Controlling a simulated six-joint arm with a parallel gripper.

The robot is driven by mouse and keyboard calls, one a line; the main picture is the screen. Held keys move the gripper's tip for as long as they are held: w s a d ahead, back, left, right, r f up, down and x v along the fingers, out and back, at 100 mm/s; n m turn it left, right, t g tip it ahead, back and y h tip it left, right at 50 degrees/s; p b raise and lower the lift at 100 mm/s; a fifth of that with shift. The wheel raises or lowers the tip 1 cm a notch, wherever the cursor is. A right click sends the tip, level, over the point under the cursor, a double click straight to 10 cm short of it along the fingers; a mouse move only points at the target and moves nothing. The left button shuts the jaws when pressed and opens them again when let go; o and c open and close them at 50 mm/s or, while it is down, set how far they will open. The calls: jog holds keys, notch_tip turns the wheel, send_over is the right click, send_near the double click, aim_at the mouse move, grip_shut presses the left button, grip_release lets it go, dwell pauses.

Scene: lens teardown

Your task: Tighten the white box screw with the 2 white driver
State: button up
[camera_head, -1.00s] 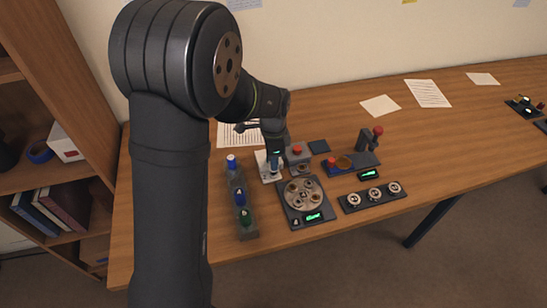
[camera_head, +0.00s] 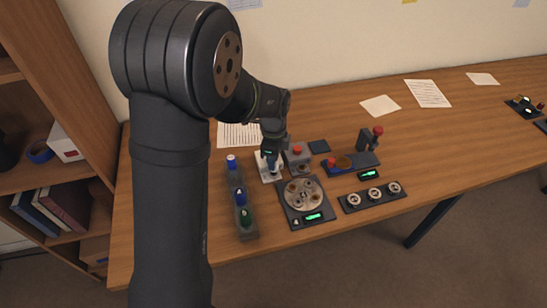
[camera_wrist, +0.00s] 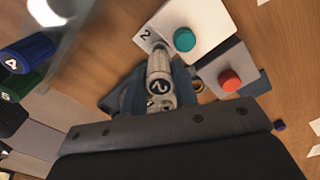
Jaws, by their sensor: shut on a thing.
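The white box (camera_wrist: 205,22) carries a 2 label and a round teal button in the wrist view. The driver's far end is at the box top beside the 2 label. The screw is hidden under the driver, so I cannot tell whether the tip is seated in it.
A rack (camera_head: 230,178) with blue and green drivers stands to the left. A grey box (camera_wrist: 231,66) with a red button is close beside the white box.

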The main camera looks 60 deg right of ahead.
jog(key=shift+m, duration=2.9)
jog(key=shift+r, duration=0.25)
jog(key=shift+r, duration=0.35)
jog(key=shift+r, duration=0.25)
